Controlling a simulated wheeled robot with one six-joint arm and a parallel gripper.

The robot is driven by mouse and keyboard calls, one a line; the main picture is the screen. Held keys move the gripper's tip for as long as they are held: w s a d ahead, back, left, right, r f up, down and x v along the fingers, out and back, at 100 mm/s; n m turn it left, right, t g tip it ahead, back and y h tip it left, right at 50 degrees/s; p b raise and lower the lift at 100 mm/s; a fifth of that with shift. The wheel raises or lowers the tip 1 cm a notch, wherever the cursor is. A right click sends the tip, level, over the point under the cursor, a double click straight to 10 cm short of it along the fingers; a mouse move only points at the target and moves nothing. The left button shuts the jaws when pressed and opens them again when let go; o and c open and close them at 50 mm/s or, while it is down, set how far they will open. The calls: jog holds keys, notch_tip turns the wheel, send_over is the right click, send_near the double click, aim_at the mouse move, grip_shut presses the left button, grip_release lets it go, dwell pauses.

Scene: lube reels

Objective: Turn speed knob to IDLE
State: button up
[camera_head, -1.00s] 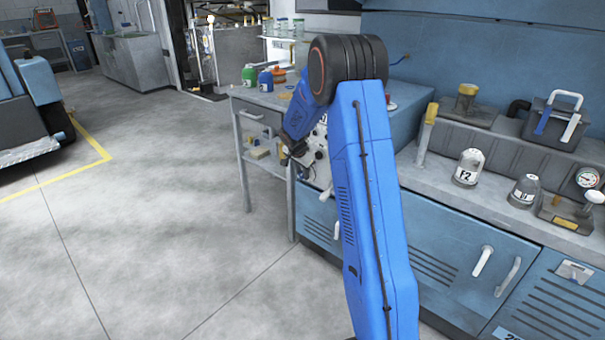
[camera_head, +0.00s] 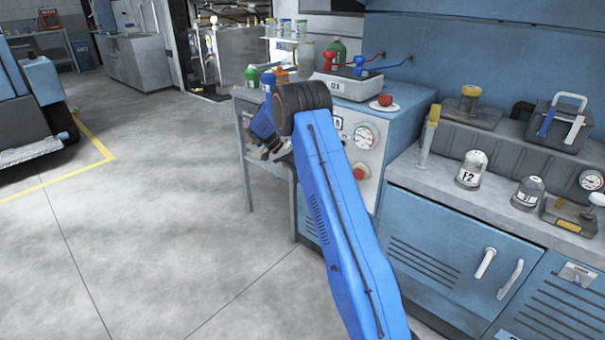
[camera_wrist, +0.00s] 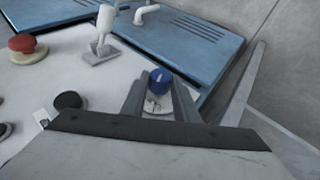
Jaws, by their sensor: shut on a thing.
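A round blue knob (camera_wrist: 160,80) with a white mark on its top shows in the wrist view, over a pale dial plate on the white control panel (camera_wrist: 85,80). My gripper (camera_wrist: 159,88) has one grey finger on each side of this knob and is shut on it. The dial's lettering is too small to read, so I cannot tell which setting the mark faces. In the head view my gripper (camera_head: 272,152) is at the left part of the panel front (camera_head: 362,155), and my arm hides the knob there.
The panel also carries a red button (camera_wrist: 27,47), a black knob (camera_wrist: 68,101) and a white lever (camera_wrist: 102,35). In the head view a gauge (camera_head: 364,137) shows right of my arm. A bench (camera_head: 405,165) extends right.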

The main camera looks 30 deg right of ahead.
jog(key=shift+w+f+g+h, duration=0.15)
jog(key=shift+g+h, duration=0.25)
jog(key=shift+g, duration=0.3)
jog(key=shift+n, duration=0.3)
jog(key=o, duration=1.1)
jog(key=shift+c, duration=0.2)
jog(key=shift+a, duration=0.15)
jog(key=v, duration=1.7)
jog(key=shift+w, duration=0.25)
